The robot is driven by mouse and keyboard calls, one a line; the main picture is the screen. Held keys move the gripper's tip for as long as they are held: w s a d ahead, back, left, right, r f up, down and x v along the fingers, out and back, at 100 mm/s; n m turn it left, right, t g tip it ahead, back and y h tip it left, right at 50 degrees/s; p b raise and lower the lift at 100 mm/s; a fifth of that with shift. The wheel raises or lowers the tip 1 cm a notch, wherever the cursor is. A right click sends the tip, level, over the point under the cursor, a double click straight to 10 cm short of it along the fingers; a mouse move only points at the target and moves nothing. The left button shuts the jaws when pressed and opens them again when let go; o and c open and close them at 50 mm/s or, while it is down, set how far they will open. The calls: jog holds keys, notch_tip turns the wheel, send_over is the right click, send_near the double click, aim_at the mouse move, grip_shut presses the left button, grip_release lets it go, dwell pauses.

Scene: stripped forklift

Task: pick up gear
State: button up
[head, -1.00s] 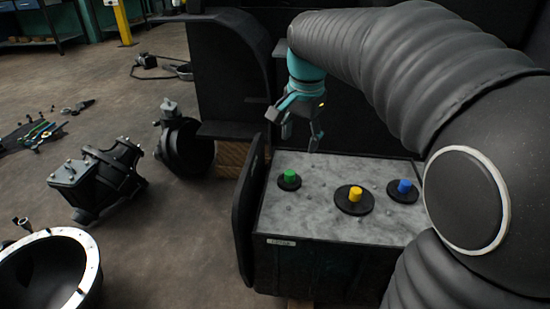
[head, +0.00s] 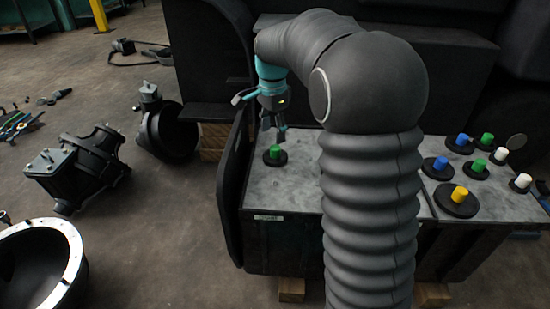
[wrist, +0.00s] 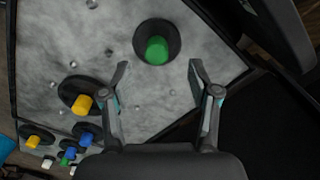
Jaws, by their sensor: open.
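A black gear with a green knob (head: 274,155) lies on the left part of the grey marbled top. It also shows in the wrist view (wrist: 157,45), just beyond and between my fingertips. My gripper (head: 273,133) hangs above it, pointing down, with its fingers apart. In the wrist view my gripper (wrist: 158,72) is open and empty, with the green-knobbed gear not between the pads. A gear with a yellow knob (wrist: 80,101) and one with a blue knob (wrist: 85,136) lie on the same top; my arm hides them in the head view.
More gears with yellow (head: 459,196), blue (head: 438,164), green and white knobs lie on the right part of the top. A dark upright panel (head: 234,190) edges the top's left side. Dark machine parts (head: 78,170) lie on the floor to the left.

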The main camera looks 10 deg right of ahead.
aim_at(275, 148)
jog(key=shift+s+d+f+b, duration=0.15)
jog(key=shift+f+b, duration=0.2)
jog(key=shift+f, duration=1.25)
jog(key=shift+d+f+b, duration=0.1)
jog(key=shift+f+b, duration=0.2)
jog(key=shift+f, duration=1.25)
jog(key=shift+c, duration=0.5)
jog(key=c, duration=1.1)
